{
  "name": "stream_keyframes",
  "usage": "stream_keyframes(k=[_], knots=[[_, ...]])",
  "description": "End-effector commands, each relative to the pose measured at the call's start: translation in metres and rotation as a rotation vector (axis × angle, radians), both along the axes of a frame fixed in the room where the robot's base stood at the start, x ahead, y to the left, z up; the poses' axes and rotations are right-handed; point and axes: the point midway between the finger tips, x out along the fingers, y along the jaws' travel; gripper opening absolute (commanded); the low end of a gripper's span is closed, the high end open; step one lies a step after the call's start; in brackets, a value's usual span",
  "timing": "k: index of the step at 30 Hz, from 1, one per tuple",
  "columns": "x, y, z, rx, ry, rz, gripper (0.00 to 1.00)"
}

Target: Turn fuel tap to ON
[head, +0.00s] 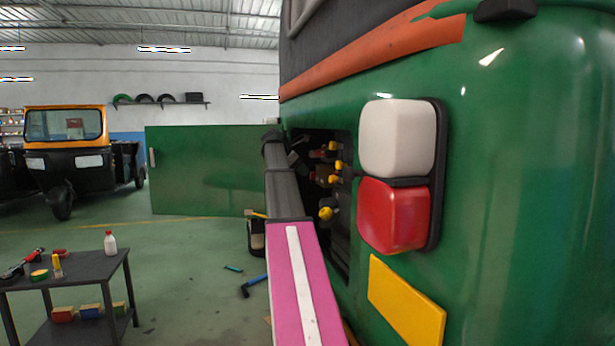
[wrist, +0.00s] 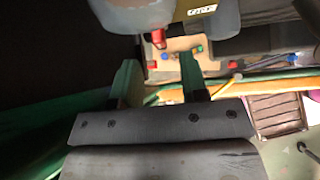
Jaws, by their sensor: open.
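The open engine compartment (head: 341,222) is in the green rickshaw's rear side in the head view. Several yellow-tipped, partly red fittings show inside it; the upper ones (head: 335,150) sit above a lower yellow knob (head: 326,213). I cannot tell which one is the fuel tap. My arm reaches to the compartment's left edge. In the wrist view my gripper (wrist: 160,68) is open, its two fingers apart with nothing between them. A small red piece (wrist: 158,38) hangs under a grey rounded body (wrist: 135,12), just beyond the fingertips. I cannot tell its setting.
The green compartment door (head: 205,170) stands swung open to the left. A dark tool table (head: 70,268) with a white bottle (head: 110,242) stands front left. A blue-handled tool (head: 252,285) lies on the floor. Another rickshaw (head: 65,150) is parked far left.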

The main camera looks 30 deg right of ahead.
Motion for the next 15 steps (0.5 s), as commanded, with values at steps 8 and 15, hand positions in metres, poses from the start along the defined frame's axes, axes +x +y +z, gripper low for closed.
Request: stream_keyframes(k=[8,15], knots=[[0.002,0.017,0.017,-0.001,0.001,-0.001,0.4],[0.002,0.017,0.017,-0.002,-0.002,-0.002,0.63]])
